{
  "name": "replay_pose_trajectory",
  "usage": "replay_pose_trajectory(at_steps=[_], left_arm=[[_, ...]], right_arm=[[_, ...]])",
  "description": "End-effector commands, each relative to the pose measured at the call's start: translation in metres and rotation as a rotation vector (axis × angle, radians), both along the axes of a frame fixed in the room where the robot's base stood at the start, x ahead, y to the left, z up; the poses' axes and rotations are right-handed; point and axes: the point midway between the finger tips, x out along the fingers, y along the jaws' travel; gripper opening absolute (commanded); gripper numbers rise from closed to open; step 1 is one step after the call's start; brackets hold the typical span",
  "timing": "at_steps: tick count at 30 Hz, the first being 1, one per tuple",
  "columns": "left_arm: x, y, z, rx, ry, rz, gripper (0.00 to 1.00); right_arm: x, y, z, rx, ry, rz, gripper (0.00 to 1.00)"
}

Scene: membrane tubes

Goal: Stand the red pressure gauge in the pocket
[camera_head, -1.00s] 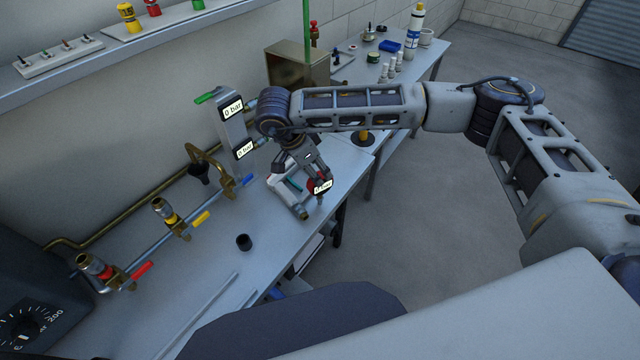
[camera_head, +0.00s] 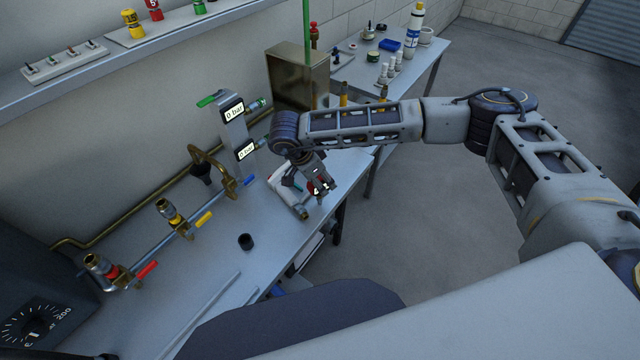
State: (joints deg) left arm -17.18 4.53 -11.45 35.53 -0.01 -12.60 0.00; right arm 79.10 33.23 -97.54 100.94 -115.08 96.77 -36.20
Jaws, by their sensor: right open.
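The red pressure gauge (camera_head: 312,184) is at the front edge of the bench, by a white fixture. Only bits of its red body and pale face show; the fingers of my right gripper (camera_head: 321,189) cover the rest. That gripper points down at the gauge, its open fingers about it; I cannot tell whether they touch it. A small black round cup (camera_head: 246,242), open at the top, stands on the bench nearer to me; it may be the pocket, but I cannot be sure. My left gripper is out of view.
A pipe with red, yellow and blue-handled valves (camera_head: 172,212) runs along the bench (camera_head: 208,268). A grey column with two "0 bar" displays (camera_head: 235,130) stands behind. A brass-coloured box (camera_head: 297,75) is farther back. Bench around the black cup is clear.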

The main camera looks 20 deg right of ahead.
Motion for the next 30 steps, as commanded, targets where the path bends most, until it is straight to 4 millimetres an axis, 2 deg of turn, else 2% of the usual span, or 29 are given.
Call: replay_pose_trajectory(at_steps=[9, 21, 30], left_arm=[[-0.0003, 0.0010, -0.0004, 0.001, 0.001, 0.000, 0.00], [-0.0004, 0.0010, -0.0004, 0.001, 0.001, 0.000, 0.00], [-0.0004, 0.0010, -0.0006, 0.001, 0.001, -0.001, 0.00]], right_arm=[[-0.0002, -0.0001, -0.0001, 0.000, 0.001, 0.000, 0.54], [-0.0002, -0.0001, 0.0000, 0.000, 0.001, 0.000, 0.02], [0.0002, 0.0001, 0.0011, 0.000, 0.000, -0.001, 0.00]])
